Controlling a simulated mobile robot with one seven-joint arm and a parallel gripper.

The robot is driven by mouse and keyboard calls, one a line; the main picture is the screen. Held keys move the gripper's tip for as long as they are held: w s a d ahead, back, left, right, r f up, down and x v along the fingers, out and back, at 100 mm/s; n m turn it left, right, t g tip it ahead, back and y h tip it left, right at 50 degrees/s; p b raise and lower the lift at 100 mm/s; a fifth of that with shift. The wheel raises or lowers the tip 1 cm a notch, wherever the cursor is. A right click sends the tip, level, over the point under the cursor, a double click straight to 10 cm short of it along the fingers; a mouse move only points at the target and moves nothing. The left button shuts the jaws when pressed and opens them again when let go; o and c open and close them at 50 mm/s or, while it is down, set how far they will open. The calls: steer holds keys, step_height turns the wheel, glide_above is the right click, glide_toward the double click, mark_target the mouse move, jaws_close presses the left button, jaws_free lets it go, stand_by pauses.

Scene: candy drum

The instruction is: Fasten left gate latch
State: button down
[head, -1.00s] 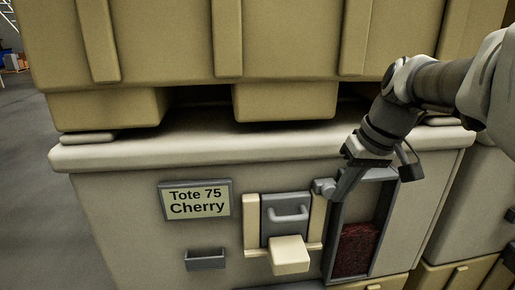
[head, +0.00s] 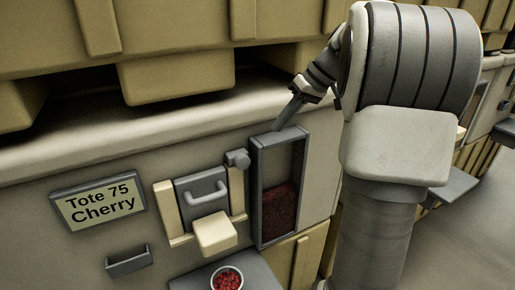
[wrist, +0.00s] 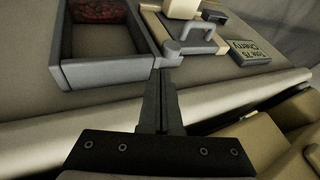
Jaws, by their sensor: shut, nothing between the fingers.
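The grey gate (head: 203,195) with its bar handle sits between cream rails on the front of the cherry tote. A small grey latch (head: 237,159) is at the upper right of the gate, by the right rail; I cannot tell if it overlaps the gate. In the wrist view the gate handle (wrist: 195,32) and the latch (wrist: 178,54) show beyond my fingertips. My gripper (head: 277,127) is shut and empty, at the top edge of the window frame, right of and above the latch. The fingers (wrist: 160,74) appear close to the latch but apart from it.
The dark-framed window (head: 280,190) with red contents is right of the gate. A cream block (head: 215,233) juts out below the gate. A bowl of red candies (head: 226,281) stands on a grey shelf (head: 262,272). The tote's lip (head: 150,125) and stacked bins are above.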

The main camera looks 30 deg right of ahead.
mark_target(238, 155)
steer(key=shift+f, duration=0.1)
steer(key=x, duration=1)
steer(key=a+b, duration=0.2)
steer(key=a, duration=0.3)
steer(key=shift+s+a, duration=0.1)
steer(key=shift+a, duration=0.35)
steer(key=shift+r, duration=0.25)
